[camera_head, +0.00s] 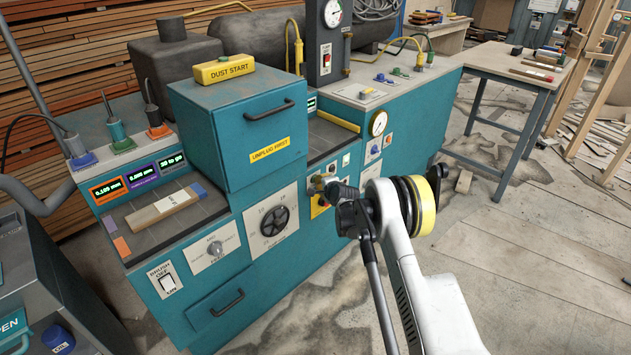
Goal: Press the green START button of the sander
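I cannot make out a green START button with certainty; part of this plate is hidden behind my gripper. My gripper (335,192), dark and seen from behind, is in front of the plate at the end of my white arm. Whether it touches the panel, and whether its fingers are open or shut, I cannot tell. I see nothing held.
A yellow "DUST START" box (224,69) lies on top of the sander. A gauge (378,123) stands out on the right front.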

